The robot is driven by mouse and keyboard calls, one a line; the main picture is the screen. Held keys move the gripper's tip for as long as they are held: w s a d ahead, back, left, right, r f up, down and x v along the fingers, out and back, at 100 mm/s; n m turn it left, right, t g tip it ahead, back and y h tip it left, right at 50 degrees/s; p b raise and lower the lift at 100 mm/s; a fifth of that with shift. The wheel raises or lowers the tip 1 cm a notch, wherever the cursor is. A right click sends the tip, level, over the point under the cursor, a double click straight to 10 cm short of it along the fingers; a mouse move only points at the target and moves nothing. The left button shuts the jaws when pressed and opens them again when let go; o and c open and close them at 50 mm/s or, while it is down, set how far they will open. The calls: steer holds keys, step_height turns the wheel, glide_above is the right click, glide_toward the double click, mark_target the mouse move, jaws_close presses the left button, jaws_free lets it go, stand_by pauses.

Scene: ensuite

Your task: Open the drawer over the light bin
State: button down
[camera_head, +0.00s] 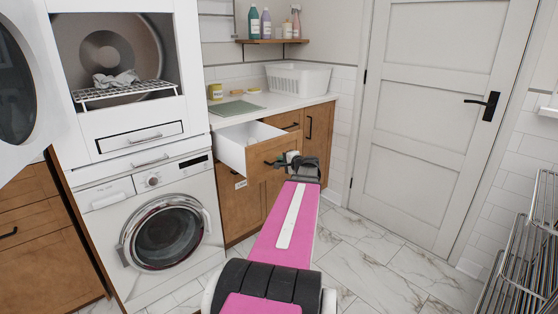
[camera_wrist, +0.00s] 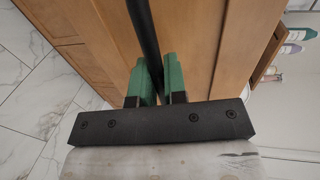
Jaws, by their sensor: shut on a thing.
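A wooden-fronted drawer (camera_head: 258,176) under the counter stands pulled out, and its white inside (camera_head: 246,149) shows from above. My gripper (camera_head: 285,160) is at the drawer's front. In the wrist view, the green fingers of my gripper (camera_wrist: 155,84) are shut on the black bar handle (camera_wrist: 143,35), one on each side of it. The wooden drawer front (camera_wrist: 190,35) lies just behind the handle. Below the drawer is a wooden cabinet front with a small white label (camera_head: 241,184); its print is too small to read. No light bin itself is visible.
A washing machine (camera_head: 165,232) stands left, with an open dryer (camera_head: 112,60) above it. The counter (camera_head: 262,107) holds a white basket (camera_head: 298,78) and a green mat (camera_head: 236,109). A wire rack (camera_head: 525,250) is at right. Marble floor (camera_head: 372,262) is clear before the closed door (camera_head: 435,100).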

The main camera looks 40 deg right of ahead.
steer(key=c, duration=1.2)
jaws_free()
steer(key=v, duration=1)
steer(key=shift+s+d, duration=0.1)
steer(key=shift+s, duration=0.3)
steer(key=w+a+f+n+g+y, duration=0.1)
steer(key=w+a+f+n+g, duration=0.25)
steer(key=a, duration=0.55)
steer(key=w+a+f+n+g+y, duration=0.2)
steer(key=a+f, duration=0.3)
steer(key=a, duration=0.4)
steer(key=w+a+f+n+g+y, duration=0.1)
steer(key=w+a+f+n+g, duration=0.2)
steer(key=a, duration=0.6)
steer(key=s+a+f+n+g+h, duration=0.1)
steer(key=a+f+n+g, duration=0.1)
steer(key=a, duration=0.6)
steer(key=s+a+f+n+g+h, duration=0.2)
steer(key=a+f, duration=0.3)
steer(key=a, duration=0.3)
steer(key=s+a+f+n+g+h, duration=0.2)
steer(key=a+f+n+g, duration=0.1)
steer(key=a, duration=0.5)
steer(key=shift+s+f+n, duration=0.25)
steer(key=shift+f+n, duration=0.15)
steer(key=shift+n, duration=0.35)
